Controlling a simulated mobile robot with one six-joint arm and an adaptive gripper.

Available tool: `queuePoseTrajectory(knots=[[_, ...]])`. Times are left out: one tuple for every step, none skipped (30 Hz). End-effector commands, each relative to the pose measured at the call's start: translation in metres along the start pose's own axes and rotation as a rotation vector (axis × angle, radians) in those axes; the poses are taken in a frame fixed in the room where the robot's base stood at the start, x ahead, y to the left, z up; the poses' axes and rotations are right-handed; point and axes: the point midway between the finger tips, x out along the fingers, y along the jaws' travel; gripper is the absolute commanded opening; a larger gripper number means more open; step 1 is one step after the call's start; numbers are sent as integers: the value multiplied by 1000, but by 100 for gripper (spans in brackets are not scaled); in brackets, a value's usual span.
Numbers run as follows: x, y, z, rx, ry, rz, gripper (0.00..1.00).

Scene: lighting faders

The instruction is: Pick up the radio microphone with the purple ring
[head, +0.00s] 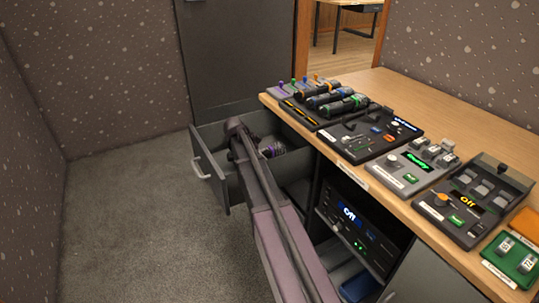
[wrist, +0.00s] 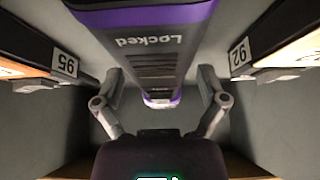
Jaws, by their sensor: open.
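The radio microphone with the purple ring (wrist: 155,55) fills the top middle of the wrist view. It has a dark body with "Locked" upside down on it and purple bands. My gripper (wrist: 161,84) is open, with one finger on each side of the microphone's lower end. I cannot tell whether the fingers touch it. In the head view, a bit of the purple-ringed microphone (head: 272,149) shows inside the open drawer (head: 227,197), beside my arm. My arm hides part of the drawer, and my fingers do not show clearly there.
Dark items with orange parts flank the microphone, labelled 95 (wrist: 65,64) and 92 (wrist: 240,57). The wooden desk (head: 440,108) beside the drawer bears other microphones (head: 345,103) and several control boxes (head: 408,170). The carpet (head: 130,210) left of the drawer is clear.

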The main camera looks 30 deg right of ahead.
Motion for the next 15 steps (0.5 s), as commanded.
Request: queuePoseTrajectory(knots=[[0, 0, 0, 0, 0, 0, 91], [0, 0, 0, 0, 0, 0, 91], [0, 0, 0, 0, 0, 0, 91], [0, 0, 0, 0, 0, 0, 91], [0, 0, 0, 0, 0, 0, 91], [0, 0, 0, 0, 0, 0, 91], [0, 0, 0, 0, 0, 0, 91], [0, 0, 0, 0, 0, 0, 91], [0, 0, 0, 0, 0, 0, 91], [0, 0, 0, 0, 0, 0, 91], [0, 0, 0, 0, 0, 0, 91], [0, 0, 0, 0, 0, 0, 91], [0, 0, 0, 1, 0, 0, 86], [0, 0, 0, 1, 0, 0, 77], [0, 0, 0, 1, 0, 0, 65]])
